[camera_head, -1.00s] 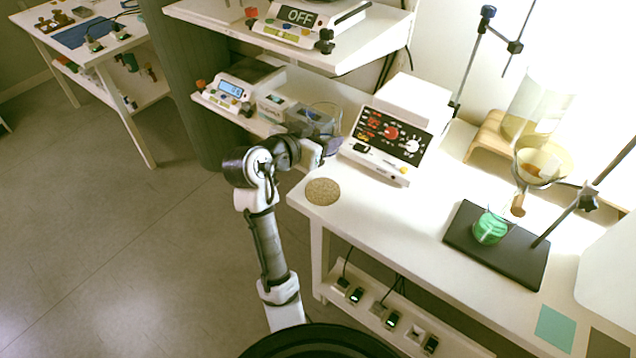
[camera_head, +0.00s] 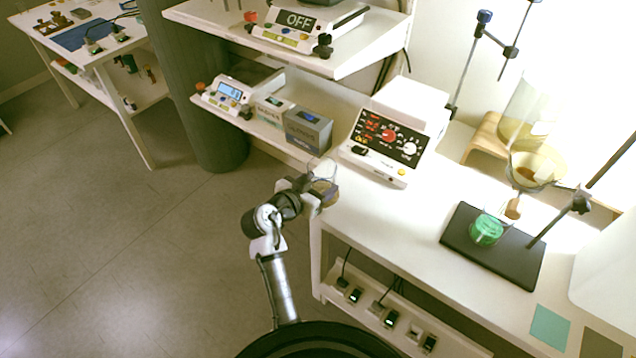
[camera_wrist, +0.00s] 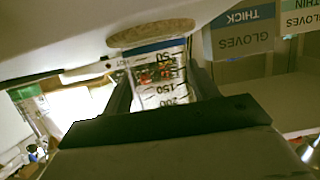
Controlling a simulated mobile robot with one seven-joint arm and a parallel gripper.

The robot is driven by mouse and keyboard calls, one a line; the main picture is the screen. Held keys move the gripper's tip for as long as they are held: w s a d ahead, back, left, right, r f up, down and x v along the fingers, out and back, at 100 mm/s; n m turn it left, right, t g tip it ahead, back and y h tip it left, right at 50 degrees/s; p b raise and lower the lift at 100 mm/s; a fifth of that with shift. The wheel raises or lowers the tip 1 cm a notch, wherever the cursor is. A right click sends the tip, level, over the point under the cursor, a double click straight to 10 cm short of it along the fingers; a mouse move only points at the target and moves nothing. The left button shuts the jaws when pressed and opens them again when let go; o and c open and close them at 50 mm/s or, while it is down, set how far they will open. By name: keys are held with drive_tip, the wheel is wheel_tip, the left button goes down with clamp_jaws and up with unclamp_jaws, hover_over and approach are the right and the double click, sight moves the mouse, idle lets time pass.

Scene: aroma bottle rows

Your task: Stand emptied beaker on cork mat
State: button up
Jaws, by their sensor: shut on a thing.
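The clear graduated beaker (camera_wrist: 160,80) is between the two fingers of my gripper (camera_wrist: 160,95) in the wrist view. It looks empty and upright, with its base toward the cork mat (camera_wrist: 150,33).
A white instrument with dials (camera_head: 390,137) stands right of the mat. Glove boxes (camera_head: 307,130) sit on the shelf behind. A green-liquid vessel (camera_head: 487,230) stands on a black stand base farther right. The bench between is mostly clear.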

drive_tip(key=shift+f, duration=0.2)
drive_tip(key=o, duration=1.1)
drive_tip(key=shift+r, duration=0.15)
drive_tip(key=shift+r, duration=0.2)
drive_tip(key=b+v, duration=0.2)
drive_tip(key=v, duration=1)
drive_tip(key=shift+f, duration=0.1)
drive_tip(key=shift+a, duration=0.1)
